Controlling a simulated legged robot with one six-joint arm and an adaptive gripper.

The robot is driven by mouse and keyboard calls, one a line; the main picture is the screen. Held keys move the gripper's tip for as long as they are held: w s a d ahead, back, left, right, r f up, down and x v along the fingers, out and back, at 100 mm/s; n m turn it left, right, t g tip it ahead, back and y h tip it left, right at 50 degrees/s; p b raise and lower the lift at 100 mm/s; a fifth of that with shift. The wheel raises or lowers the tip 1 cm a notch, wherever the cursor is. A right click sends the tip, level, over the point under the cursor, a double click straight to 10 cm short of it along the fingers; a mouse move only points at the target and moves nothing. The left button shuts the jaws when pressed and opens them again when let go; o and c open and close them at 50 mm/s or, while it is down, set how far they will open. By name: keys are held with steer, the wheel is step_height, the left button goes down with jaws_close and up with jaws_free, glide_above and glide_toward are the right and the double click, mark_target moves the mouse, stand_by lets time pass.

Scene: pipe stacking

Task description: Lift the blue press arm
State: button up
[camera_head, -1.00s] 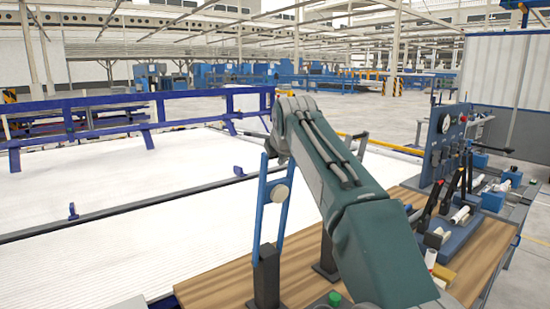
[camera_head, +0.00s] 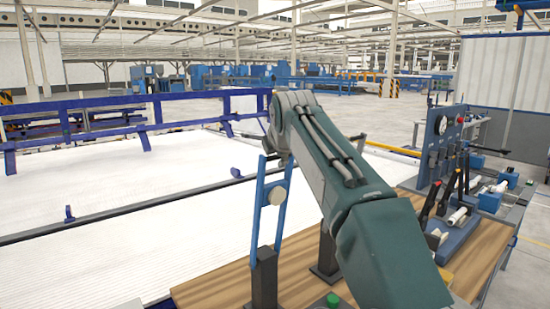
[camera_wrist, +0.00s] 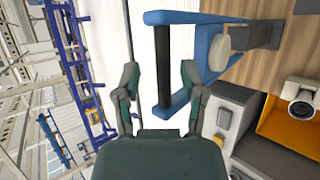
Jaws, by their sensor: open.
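The blue press arm (camera_head: 259,207) stands upright on the wooden table in the head view, two blue side bars with a beige round disc (camera_head: 277,195) between them. In the wrist view the blue press arm (camera_wrist: 211,65) shows side bars joined by a black crossbar (camera_wrist: 163,65). My gripper (camera_wrist: 160,75) is open. In the picture, the black crossbar lies between its two fingers, with a gap to each side. I cannot tell how deep the bar sits, and no contact is visible.
The wooden tabletop (camera_head: 205,290) has a dark press base post (camera_head: 264,278). A blue gauge panel (camera_head: 437,143) and several levers and fittings stand at the right. In the wrist view, a grey box (camera_wrist: 232,110) and an orange tray (camera_wrist: 285,128) lie close to the right finger.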

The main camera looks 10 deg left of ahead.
steer(key=v, duration=0.9)
steer(key=shift+s+a+r, duration=0.15)
steer(key=shift+s+a, duration=0.1)
steer(key=shift+a, duration=0.05)
steer(key=s+d+f+m+g+h, duration=0.1)
steer(key=s+d+f+m, duration=0.45)
steer(key=d, duration=0.35)
steer(key=s+d+f+m+g+h, duration=0.1)
steer(key=s+d+f+m, duration=0.35)
steer(key=d+m, duration=0.35)
steer(key=s+d+f+m+g+h, duration=0.1)
steer(key=s+d+f+m, duration=0.5)
steer(key=s+f, duration=0.4)
steer(key=s+d+f+m+g+h, duration=0.1)
steer(key=s+d+f+m, duration=0.5)
steer(key=s+f, duration=0.3)
steer(key=shift+s+d+f+m, duration=0.35)
steer(key=shift+s+f+m, duration=0.1)
steer(key=shift+f, duration=0.25)
